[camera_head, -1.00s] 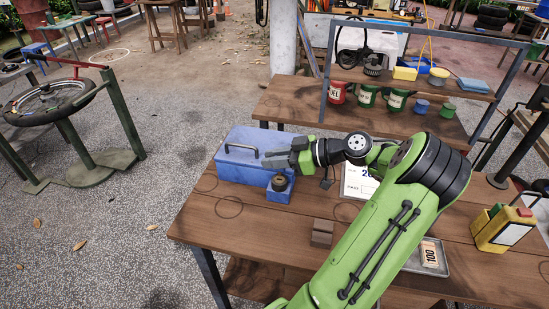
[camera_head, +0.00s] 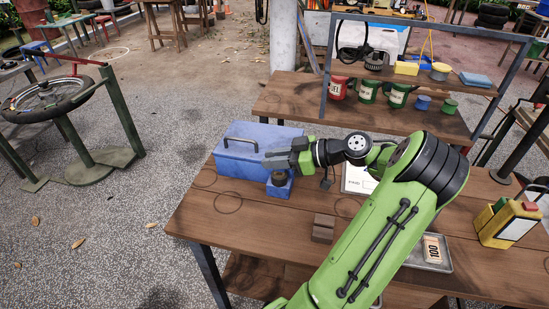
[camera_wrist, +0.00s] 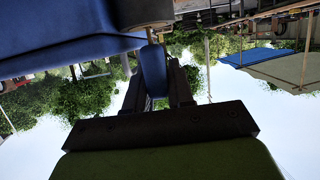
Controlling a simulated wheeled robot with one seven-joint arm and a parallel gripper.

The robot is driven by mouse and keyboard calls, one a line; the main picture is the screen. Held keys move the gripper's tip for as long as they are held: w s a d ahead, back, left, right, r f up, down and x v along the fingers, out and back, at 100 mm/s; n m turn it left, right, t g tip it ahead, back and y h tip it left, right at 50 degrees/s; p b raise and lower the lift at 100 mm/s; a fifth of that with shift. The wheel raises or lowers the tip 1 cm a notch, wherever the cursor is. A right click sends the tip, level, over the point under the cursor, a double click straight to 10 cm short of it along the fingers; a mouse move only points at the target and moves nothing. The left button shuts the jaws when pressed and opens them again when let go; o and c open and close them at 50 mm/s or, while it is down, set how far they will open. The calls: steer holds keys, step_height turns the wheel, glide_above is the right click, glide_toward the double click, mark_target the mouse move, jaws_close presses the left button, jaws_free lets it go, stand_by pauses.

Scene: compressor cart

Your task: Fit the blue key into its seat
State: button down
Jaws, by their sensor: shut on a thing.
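The blue key (camera_wrist: 153,70) is held between the two fingers of my gripper (camera_wrist: 158,85) in the wrist view. Its narrow stem points toward a brown-grey round fitting (camera_wrist: 145,12) at the top of that view. I cannot tell whether key and fitting touch. In the head view my gripper (camera_head: 272,160) is above and close to a dark round fitting (camera_head: 279,178) on a small blue block (camera_head: 279,190). The key is hidden there by my gripper. The seat opening is not visible in either view.
A blue box (camera_head: 238,162) with a dark handle stands directly behind and left of the block. The table's left front is clear.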

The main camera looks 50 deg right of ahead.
steer(key=shift+f+b, duration=0.45)
steer(key=shift+f, duration=0.15)
steer(key=c, duration=0.9)
jaws_free()
steer(key=shift+r, duration=0.1)
steer(key=p+v, duration=0.6)
steer(key=v, duration=0.9)
steer(key=shift+s+d, duration=0.2)
steer(key=shift+s, duration=0.15)
